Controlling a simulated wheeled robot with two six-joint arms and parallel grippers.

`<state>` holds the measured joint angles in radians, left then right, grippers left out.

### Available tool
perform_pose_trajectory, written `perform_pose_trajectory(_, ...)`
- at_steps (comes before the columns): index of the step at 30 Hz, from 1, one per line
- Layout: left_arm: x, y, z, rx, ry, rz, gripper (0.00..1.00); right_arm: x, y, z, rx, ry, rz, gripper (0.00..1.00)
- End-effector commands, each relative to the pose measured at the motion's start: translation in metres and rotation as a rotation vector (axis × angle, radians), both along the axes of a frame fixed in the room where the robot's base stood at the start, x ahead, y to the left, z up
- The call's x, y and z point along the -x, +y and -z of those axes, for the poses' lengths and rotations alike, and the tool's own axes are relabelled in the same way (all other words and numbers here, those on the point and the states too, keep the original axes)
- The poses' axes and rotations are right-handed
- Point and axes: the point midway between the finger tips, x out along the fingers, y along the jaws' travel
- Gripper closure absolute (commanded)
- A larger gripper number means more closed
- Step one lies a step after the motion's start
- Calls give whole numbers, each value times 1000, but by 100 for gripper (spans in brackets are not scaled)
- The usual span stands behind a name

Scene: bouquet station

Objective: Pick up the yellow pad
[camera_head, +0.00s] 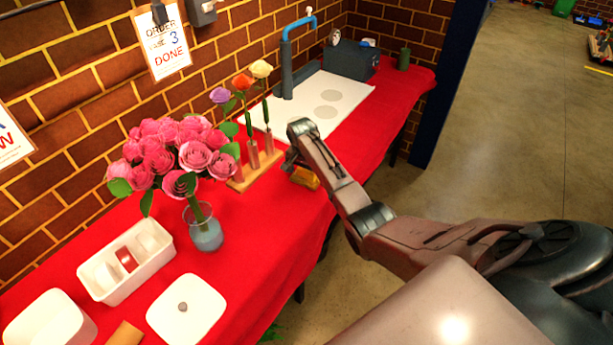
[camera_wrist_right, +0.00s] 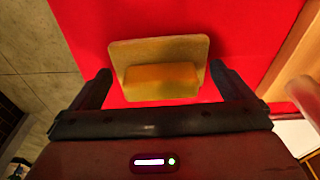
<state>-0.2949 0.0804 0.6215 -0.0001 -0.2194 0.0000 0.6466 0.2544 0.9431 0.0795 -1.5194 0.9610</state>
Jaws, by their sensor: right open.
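The yellow pad (camera_head: 304,178) lies on the red tablecloth near the front edge of the table, partly hidden by my right gripper in the head view. In the right wrist view the yellow pad (camera_wrist_right: 161,80) shows as a yellow block on a wider, flat tan plate. My right gripper (camera_head: 291,162) is over the pad. In the wrist view my right gripper (camera_wrist_right: 160,72) is open, with one dark finger on each side of the pad and nothing held. My left gripper is not in view.
A wooden stand (camera_head: 257,167) with several single flowers is just left of the pad. A vase (camera_head: 206,236) of pink roses and a white divided tray (camera_head: 122,290) are further left. A white board (camera_head: 352,93) lies behind. Red cloth around the pad is clear.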

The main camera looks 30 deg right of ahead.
Motion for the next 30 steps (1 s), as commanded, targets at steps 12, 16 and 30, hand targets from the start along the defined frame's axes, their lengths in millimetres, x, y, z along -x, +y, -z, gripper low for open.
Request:
perform_pose_trajectory(12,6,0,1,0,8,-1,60,0,0,-1,0,-1,0,33)
perform_pose_trajectory(16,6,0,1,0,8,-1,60,0,0,-1,0,-1,0,33)
perform_pose_trajectory(30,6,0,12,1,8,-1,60,15,12,-35,1,-1,-2,33)
